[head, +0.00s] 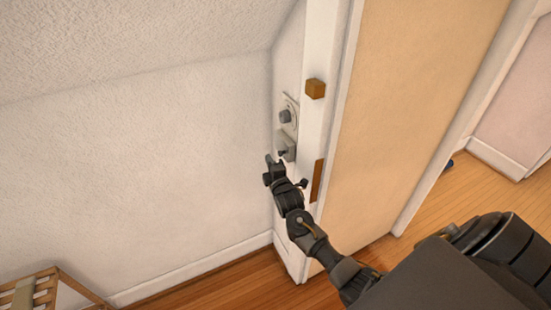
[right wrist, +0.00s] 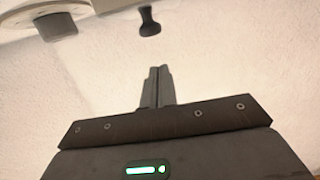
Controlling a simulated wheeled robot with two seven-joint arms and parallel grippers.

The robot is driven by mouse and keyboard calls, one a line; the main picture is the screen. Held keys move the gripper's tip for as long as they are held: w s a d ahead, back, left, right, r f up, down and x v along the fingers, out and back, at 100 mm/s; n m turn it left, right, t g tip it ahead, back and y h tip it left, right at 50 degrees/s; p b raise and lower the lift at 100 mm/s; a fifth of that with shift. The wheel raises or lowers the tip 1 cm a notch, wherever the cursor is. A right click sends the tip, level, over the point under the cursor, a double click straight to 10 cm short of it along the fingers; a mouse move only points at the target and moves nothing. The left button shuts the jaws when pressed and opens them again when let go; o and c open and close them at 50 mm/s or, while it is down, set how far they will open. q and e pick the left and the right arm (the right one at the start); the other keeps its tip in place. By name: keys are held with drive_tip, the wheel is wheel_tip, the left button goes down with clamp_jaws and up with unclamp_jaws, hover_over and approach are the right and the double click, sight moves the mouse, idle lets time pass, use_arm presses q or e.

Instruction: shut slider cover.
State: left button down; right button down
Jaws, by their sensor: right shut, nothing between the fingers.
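A grey fitting is mounted on the narrow wall beside the door frame. Its upper part is a pale plate with a grey round knob (head: 285,116); the knob also shows in the right wrist view (right wrist: 58,26). Below it is a small grey box (head: 286,147), with a dark stubby knob (right wrist: 149,22) sticking out in the right wrist view. I cannot tell which part is the slider cover. My right gripper (head: 269,168) is just below and left of the box. In the right wrist view its fingers (right wrist: 158,72) are together, empty, and apart from the dark knob.
A brown wooden block (head: 315,88) and a brown strip (head: 317,181) sit on the white door frame, right of the fitting. The tan door (head: 405,110) is further right. A wooden rack (head: 42,290) stands at lower left. The white wall left of my gripper is bare.

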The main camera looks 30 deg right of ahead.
drive_tip(key=s+d+b, duration=0.1)
drive_tip(key=s+b, duration=0.1)
drive_tip(key=s, duration=0.7)
drive_tip(key=shift+s+b, duration=0.3)
drive_tip(key=shift+b, duration=0.1)
drive_tip(key=shift+d, duration=0.15)
